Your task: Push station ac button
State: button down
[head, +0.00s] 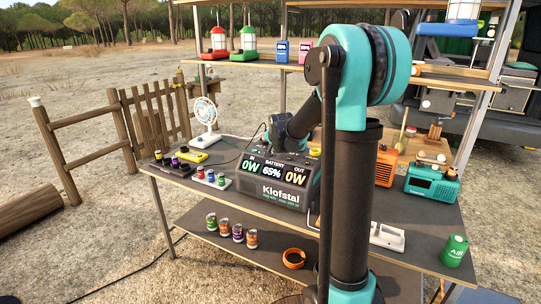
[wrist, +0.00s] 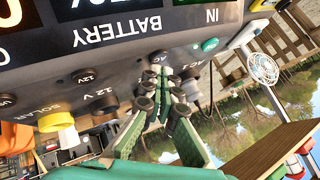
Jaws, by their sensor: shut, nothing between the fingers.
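The power station (head: 262,196) stands on the table with its display showing 65% battery, 0W in and 0W out. It also fills the upper left of the wrist view (wrist: 140,45), upside down. My gripper (wrist: 160,78) is shut and empty, its green fingers with black joints pointing at the panel beside AC labels. The fingertips cover part of the panel, so I cannot tell whether they touch it or exactly where the AC button is. A small green round button (wrist: 209,44) shows to the right of the fingertips. In the head view the fingers are hidden.
A yellow knob (wrist: 55,122) and a black 12V socket lie left of my gripper. On the table are a white fan (head: 205,116), a teal radio (head: 431,184) and a green can (head: 454,250).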

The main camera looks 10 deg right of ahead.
jog(key=shift+f, duration=0.1)
jog(key=shift+f, duration=0.35)
dwell(0.4)
jog(key=shift+r, duration=0.45)
jog(key=shift+r, duration=0.1)
jog(key=shift+r, duration=2.9)
